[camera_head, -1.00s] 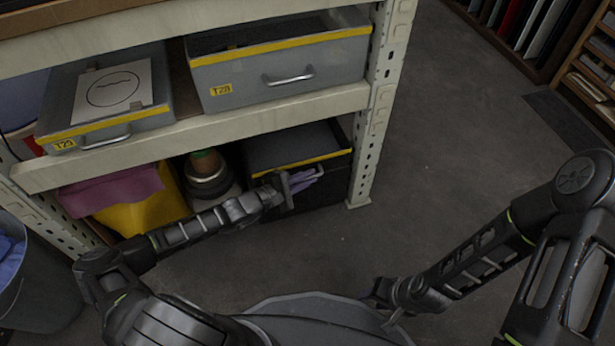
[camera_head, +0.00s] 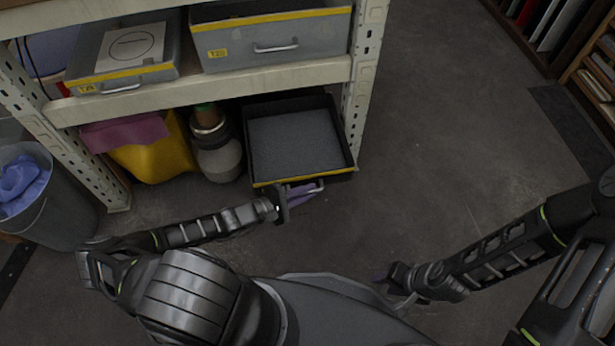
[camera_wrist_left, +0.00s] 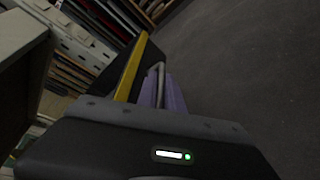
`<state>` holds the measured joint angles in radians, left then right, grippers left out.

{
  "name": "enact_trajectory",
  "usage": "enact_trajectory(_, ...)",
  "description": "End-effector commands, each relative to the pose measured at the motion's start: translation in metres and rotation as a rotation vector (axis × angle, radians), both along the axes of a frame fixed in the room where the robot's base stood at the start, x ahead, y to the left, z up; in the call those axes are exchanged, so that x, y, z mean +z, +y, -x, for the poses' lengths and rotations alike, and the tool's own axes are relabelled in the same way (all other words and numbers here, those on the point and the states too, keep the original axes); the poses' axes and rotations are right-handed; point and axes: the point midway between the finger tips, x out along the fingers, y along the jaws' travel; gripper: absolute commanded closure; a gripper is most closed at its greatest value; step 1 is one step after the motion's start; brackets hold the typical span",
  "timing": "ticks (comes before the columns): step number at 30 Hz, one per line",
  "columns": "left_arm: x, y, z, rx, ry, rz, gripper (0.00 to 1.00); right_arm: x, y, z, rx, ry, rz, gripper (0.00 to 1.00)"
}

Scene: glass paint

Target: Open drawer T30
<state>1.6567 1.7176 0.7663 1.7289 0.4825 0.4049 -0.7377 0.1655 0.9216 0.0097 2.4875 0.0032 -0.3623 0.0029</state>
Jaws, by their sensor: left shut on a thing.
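The drawer (camera_head: 298,142) on the bottom shelf level stands pulled out, with its grey inner floor bare and its yellow-edged front facing me. Its label is not readable here. My left gripper (camera_head: 302,192) is at the drawer front, its purple fingers shut on the metal handle (camera_head: 318,187). In the left wrist view, the purple fingers (camera_wrist_left: 165,95) are at the handle bar (camera_wrist_left: 157,75), beside the yellow edge (camera_wrist_left: 131,68). My right gripper (camera_head: 388,281) is low over the floor, apart from the drawer; its fingers are too small and dark to read.
Grey drawers with labels, T29 (camera_head: 130,75) and one to its right (camera_head: 275,45), sit on the shelf above. A yellow container (camera_head: 155,155) and a jar (camera_head: 218,155) stand left of the drawer. A bin (camera_head: 50,205) is far left. The floor at right is clear.

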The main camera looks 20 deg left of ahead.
Motion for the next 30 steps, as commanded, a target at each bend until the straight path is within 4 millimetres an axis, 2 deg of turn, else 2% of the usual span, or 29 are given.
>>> enact_trajectory(1,0.002,-0.002,0.005,0.002,0.002,-0.001,1.00,0.007,0.001,0.001,0.003,0.001,-0.001,0.64)
enact_trajectory(6,0.000,-0.007,0.012,0.002,0.000,-0.003,1.00,0.009,0.003,0.002,0.006,0.004,-0.004,0.64)
enact_trajectory(15,-0.001,-0.007,0.013,0.002,0.000,-0.003,1.00,0.009,0.003,0.003,0.006,0.005,-0.004,0.64)
enact_trajectory(16,-0.001,-0.007,0.013,0.002,0.000,-0.003,0.88,0.009,0.003,0.003,0.006,0.005,-0.004,0.64)
enact_trajectory(19,-0.001,-0.007,0.013,0.001,0.000,-0.003,0.80,0.009,0.003,0.003,0.006,0.005,-0.004,0.64)
enact_trajectory(30,0.002,-0.004,0.017,0.001,0.000,-0.002,0.80,0.011,0.003,0.003,0.006,0.004,-0.005,0.64)
